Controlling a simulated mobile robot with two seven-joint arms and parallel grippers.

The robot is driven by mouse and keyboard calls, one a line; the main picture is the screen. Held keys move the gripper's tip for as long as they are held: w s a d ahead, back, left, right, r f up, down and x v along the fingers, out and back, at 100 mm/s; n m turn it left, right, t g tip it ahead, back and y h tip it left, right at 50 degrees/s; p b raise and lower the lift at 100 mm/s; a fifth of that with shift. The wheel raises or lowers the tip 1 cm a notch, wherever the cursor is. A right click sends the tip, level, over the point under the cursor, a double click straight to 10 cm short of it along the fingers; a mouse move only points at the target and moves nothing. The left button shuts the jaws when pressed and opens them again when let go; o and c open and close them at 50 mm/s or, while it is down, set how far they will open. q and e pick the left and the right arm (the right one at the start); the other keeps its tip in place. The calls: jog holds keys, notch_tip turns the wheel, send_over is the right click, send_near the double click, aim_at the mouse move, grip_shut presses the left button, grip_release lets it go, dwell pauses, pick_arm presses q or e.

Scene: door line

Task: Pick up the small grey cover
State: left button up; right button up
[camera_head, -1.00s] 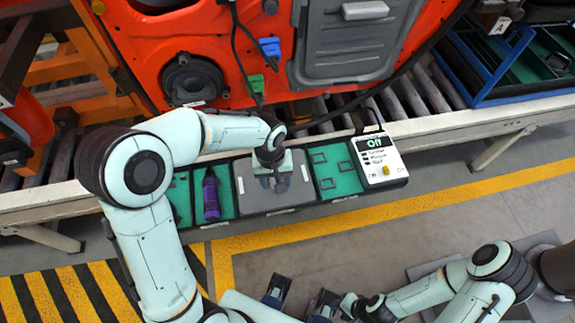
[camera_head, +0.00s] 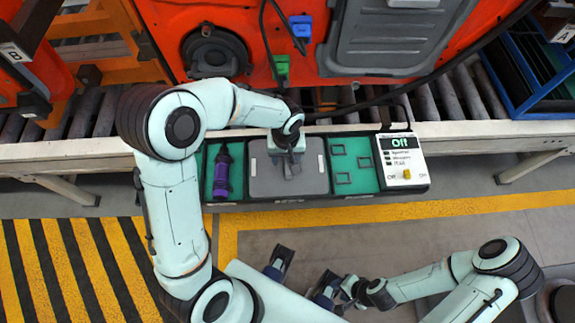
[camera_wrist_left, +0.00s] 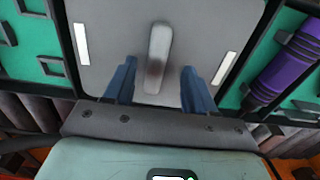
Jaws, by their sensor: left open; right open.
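The small grey cover (camera_head: 262,182) lies flat in the middle of the green-lined tray. It has a raised bar handle and white strips on two edges, which show clearly in the left wrist view (camera_wrist_left: 105,30). My left gripper (camera_head: 288,170) is above the cover, partly hiding its handle. In the left wrist view its two blue fingers (camera_wrist_left: 160,82) are apart, with the near end of the handle (camera_wrist_left: 158,55) between them in the picture. I cannot tell whether they touch it. My right gripper (camera_head: 303,272) is open and empty, low in front of the tray.
The tray also holds a purple tool (camera_head: 221,175), small dark frames (camera_head: 342,162) and a white panel reading "Off" (camera_head: 402,158). Behind is a roller conveyor (camera_head: 460,95) and an orange door (camera_head: 320,75) with a larger grey panel (camera_head: 395,40). Floor (camera_head: 480,225) is free at right.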

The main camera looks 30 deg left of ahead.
aim_at(288, 163)
pick_arm(q)
jog(key=shift+w+d+f, duration=0.15)
jog(key=shift+f, duration=1.65)
jog(key=shift+f+b, duration=0.2)
jog(key=shift+b, duration=0.25)
grip_shut()
